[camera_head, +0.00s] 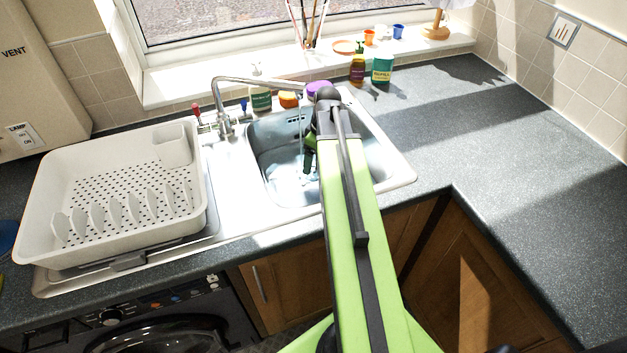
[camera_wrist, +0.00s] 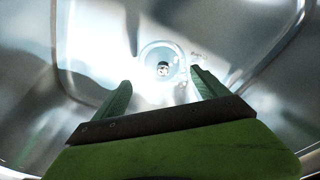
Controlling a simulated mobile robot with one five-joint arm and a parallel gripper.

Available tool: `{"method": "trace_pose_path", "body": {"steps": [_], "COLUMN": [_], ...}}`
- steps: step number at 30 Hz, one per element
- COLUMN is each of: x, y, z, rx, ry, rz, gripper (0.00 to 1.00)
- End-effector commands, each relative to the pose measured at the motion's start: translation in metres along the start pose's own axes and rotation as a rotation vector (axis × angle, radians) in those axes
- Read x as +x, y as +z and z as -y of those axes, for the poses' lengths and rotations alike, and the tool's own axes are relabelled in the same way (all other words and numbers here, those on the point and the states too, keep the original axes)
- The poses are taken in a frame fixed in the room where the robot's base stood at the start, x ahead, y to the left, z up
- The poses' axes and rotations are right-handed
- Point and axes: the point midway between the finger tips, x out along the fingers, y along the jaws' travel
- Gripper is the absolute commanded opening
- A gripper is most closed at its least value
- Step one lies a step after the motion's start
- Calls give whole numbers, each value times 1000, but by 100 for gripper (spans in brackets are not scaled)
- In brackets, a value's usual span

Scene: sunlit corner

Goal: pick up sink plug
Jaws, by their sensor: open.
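A small round dark and pale piece, which looks like the sink plug (camera_wrist: 163,69), sits at the middle of the round drain recess (camera_wrist: 146,57) in the wrist view. I cannot tell for sure whether it is the plug or the drain's own centre. My gripper (camera_wrist: 160,77) is open and points down into the basin, its two green fingers on either side of the drain's near part, with nothing between them. In the head view my gripper (camera_head: 309,158) hangs inside the steel sink (camera_head: 283,192), partly behind my arm, and the drain is hidden or unclear.
Basin walls surround my gripper. A chrome tap (camera_head: 250,82) reaches over the sink. A white dish rack (camera_head: 75,165) stands on the left. A green bottle (camera_head: 382,69), a dark jar (camera_head: 357,70) and other containers stand behind. The right worktop (camera_head: 520,180) is clear.

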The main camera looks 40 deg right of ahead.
Motion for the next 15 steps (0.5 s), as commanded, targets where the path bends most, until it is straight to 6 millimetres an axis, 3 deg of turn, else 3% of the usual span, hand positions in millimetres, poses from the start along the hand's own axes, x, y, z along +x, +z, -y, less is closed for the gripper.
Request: {"method": "trace_pose_path", "body": {"steps": [4, 10, 15], "x": [12, 48, 52], "y": [1, 3, 2], "z": [2, 5, 5], "rx": [0, 1, 1], "ry": [0, 0, 0], "rz": [0, 0, 0], "gripper": [84, 84, 84]}}
